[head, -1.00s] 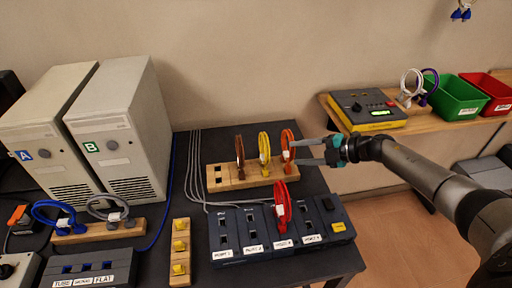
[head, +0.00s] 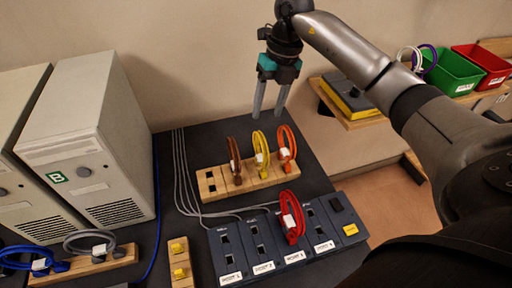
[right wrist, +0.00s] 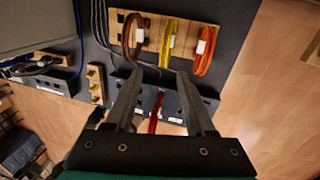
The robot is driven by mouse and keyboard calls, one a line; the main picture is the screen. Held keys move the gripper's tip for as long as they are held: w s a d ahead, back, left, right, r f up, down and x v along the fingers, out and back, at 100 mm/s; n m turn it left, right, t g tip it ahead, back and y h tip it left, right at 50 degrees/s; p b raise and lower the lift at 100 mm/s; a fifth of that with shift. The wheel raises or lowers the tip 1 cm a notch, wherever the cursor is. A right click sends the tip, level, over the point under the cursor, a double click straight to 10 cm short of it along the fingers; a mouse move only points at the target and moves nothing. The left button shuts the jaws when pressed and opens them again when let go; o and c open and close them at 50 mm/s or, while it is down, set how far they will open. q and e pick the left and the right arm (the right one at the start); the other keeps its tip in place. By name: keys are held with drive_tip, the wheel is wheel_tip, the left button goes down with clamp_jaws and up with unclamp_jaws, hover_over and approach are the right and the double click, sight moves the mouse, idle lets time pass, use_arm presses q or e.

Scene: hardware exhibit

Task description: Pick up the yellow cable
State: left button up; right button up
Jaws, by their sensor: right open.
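The yellow cable (head: 261,147) is a coiled loop with a white tag, standing in a wooden holder (head: 212,186) between a brown cable (head: 233,158) and an orange cable (head: 287,146). My right gripper (head: 269,115) is open and empty, with its fingers pointing down above and behind the holder. In the right wrist view the yellow cable (right wrist: 168,42) lies ahead of the open fingers (right wrist: 158,75), apart from them. My left gripper is in neither view.
A red cable (head: 291,214) stands in the dark port box (head: 240,246) in front of the holder. Two beige computer towers (head: 90,130) stand at left. Green (head: 450,72) and red (head: 483,65) bins sit on a shelf at right. Grey wires run left of the holder.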

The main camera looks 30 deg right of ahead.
sight(261, 141)
drive_tip(key=f, duration=0.2)
drive_tip(key=a+f, duration=0.1)
drive_tip(key=f, duration=0.5)
drive_tip(key=shift+a, duration=0.25)
drive_tip(key=shift+f, duration=0.45)
drive_tip(key=f, duration=0.3)
drive_tip(key=f+b, duration=0.1)
drive_tip(key=f, duration=0.1)
drive_tip(key=shift+w+a, duration=0.15)
drive_tip(key=shift+w, duration=0.15)
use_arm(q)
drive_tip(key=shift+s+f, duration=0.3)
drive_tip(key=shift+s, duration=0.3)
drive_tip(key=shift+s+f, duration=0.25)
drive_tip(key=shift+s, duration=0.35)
use_arm(e)
drive_tip(key=shift+c, duration=0.3)
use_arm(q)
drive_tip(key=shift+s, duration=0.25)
use_arm(e)
clamp_jaws()
